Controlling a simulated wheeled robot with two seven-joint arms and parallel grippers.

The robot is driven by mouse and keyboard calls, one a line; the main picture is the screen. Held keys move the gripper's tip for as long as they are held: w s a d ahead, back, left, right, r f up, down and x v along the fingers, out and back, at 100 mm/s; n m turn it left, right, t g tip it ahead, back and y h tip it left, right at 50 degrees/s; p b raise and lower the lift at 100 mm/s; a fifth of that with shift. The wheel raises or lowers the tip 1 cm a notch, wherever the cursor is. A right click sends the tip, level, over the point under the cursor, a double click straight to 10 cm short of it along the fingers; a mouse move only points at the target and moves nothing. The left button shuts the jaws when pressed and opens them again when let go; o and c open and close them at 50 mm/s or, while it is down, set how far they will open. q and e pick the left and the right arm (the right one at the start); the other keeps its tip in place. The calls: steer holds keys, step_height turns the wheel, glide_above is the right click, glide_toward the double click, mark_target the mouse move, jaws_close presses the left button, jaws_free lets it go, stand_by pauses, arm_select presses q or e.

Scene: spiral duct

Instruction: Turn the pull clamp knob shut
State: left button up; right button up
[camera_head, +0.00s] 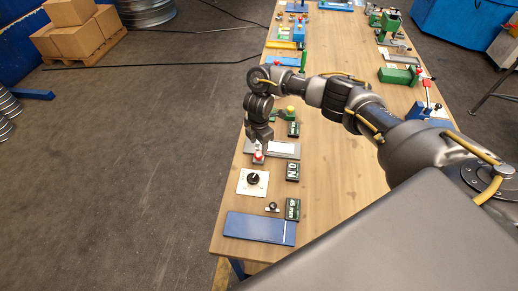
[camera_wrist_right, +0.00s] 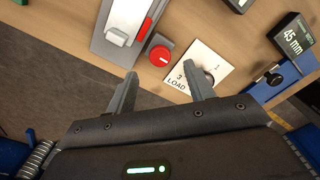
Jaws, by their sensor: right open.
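A round red knob (camera_wrist_right: 160,56) with a white line on its face shows in the wrist view, beside a grey fixture (camera_wrist_right: 124,28) with a white block. I take it for the pull clamp knob, but no label on it confirms this. In the head view the red knob (camera_head: 258,156) is partly hidden under my right gripper (camera_head: 259,149). In the wrist view my right gripper (camera_wrist_right: 161,82) is open and empty, its fingers apart. The red knob appears just beyond and between the fingertips, without visible contact. My left gripper is not in view.
A white plate (camera_head: 243,188) with a black dial sits in front of the red knob; its "LOAD" print (camera_wrist_right: 177,83) shows close to one finger. A small black knob (camera_head: 272,207), dark label blocks (camera_head: 292,171) and a blue plate (camera_head: 256,228) lie nearby. The table's left edge is close.

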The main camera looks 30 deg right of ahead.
mark_target(259, 155)
steer(key=shift+r, duration=2.65)
